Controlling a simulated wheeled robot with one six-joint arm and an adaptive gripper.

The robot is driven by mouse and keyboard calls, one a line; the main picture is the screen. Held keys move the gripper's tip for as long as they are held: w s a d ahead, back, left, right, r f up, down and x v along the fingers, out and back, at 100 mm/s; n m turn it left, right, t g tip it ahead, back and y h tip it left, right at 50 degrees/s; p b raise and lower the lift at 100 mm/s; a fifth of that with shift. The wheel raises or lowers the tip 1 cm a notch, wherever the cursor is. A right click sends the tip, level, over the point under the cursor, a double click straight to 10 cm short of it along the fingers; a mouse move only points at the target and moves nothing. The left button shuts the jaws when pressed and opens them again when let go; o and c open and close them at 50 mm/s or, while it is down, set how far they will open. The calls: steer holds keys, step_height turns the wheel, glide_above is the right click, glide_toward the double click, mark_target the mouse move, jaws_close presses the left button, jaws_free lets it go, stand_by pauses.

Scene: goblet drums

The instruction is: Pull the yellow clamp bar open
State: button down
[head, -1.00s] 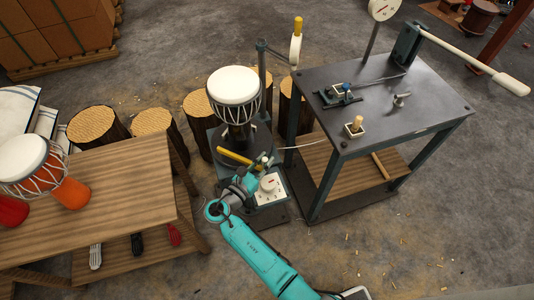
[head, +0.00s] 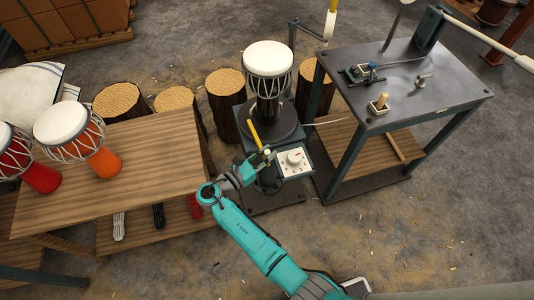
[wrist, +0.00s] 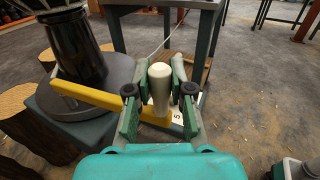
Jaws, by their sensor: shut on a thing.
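The yellow clamp bar (head: 254,134) is at the front of the dark round stand (head: 272,128), which holds a black-bodied drum with a white head (head: 268,60). In the wrist view the bar (wrist: 90,97) runs from beside the stand's disc to beneath my gripper. A cream upright handle (wrist: 160,88) stands at the bar's near end. My gripper (wrist: 160,88) is shut on this handle, one finger on each side. In the head view my gripper (head: 262,160) is small and partly merges with the bar's end. The handle's lower joint is partly hidden.
A white dial box (head: 292,160) sits just right of my gripper. A dark metal table (head: 435,95) with small fittings stands to the right. A wooden table (head: 150,150) with drums is at left. Log stumps (head: 226,95) stand behind. The front floor is open.

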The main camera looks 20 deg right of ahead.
steer(key=shift+a, duration=0.25)
steer(key=c, duration=1)
jaws_free()
steer(key=shift+a, duration=0.1)
steer(key=v, duration=1.2)
